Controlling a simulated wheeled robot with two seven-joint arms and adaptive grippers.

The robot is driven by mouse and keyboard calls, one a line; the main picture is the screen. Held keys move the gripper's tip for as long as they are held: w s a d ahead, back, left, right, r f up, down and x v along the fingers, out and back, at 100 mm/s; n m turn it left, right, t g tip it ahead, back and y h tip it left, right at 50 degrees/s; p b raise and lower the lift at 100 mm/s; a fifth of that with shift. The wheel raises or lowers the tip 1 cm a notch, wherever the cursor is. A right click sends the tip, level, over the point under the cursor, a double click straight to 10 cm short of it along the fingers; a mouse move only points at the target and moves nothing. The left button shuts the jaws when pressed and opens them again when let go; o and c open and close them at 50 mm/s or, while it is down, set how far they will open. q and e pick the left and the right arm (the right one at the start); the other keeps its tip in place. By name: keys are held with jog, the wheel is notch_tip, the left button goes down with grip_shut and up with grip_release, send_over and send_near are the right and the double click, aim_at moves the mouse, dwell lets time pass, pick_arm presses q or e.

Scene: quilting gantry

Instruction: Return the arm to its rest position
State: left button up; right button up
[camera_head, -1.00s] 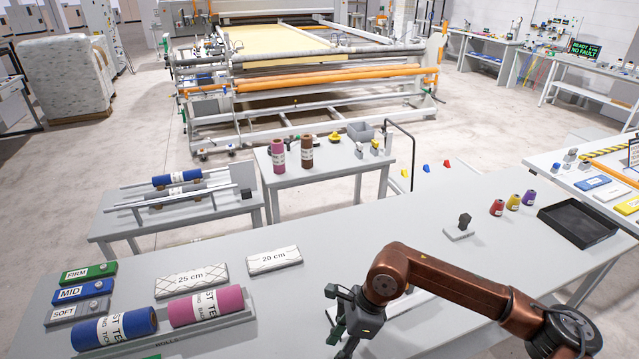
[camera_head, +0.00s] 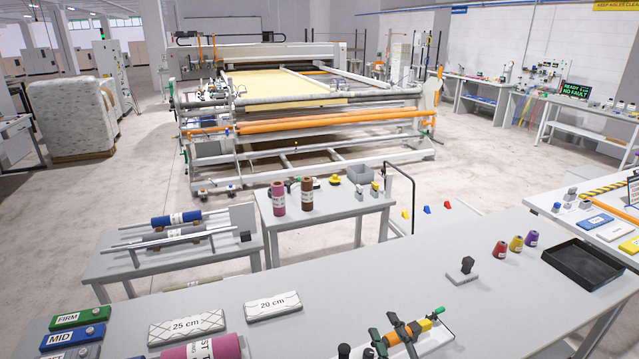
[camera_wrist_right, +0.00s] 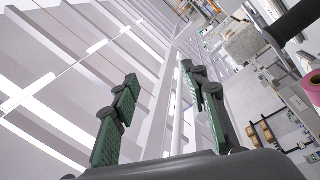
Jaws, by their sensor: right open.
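My right gripper (camera_wrist_right: 159,73) is open in the right wrist view, with its two green-padded fingers spread apart and nothing between them. My left gripper is not in view.
A quilting gantry (camera_head: 310,125) stands behind.

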jog(key=s+d+f+m+g+h, duration=0.45)
jog(key=d+f, duration=0.35)
jog(key=f, duration=0.3)
jog(key=s+d+f+m+g+h, duration=0.3)
jog(key=s+d+f+m, duration=0.3)
jog(key=f, duration=0.6)
jog(key=s+d+f+m+g, duration=0.2)
jog(key=s+d+f+g, duration=0.15)
jog(key=s+f, duration=0.6)
jog(key=s+d+f+m+g, duration=0.2)
jog(key=s+f+g, duration=0.25)
jog(key=s, duration=0.95)
notch_tip(320, 180, down, 28)
jog(key=s+a+g+y, duration=0.1)
jog(key=s+a+g, duration=0.1)
jog(key=s+f+n, duration=0.1)
jog(key=s+f, duration=1.6)
jog(key=s, duration=0.3)
jog(key=shift+d+f+g, duration=0.2)
jog(key=shift+f+g, duration=0.15)
jog(key=shift+g, duration=0.1)
jog(key=shift+y, duration=0.25)
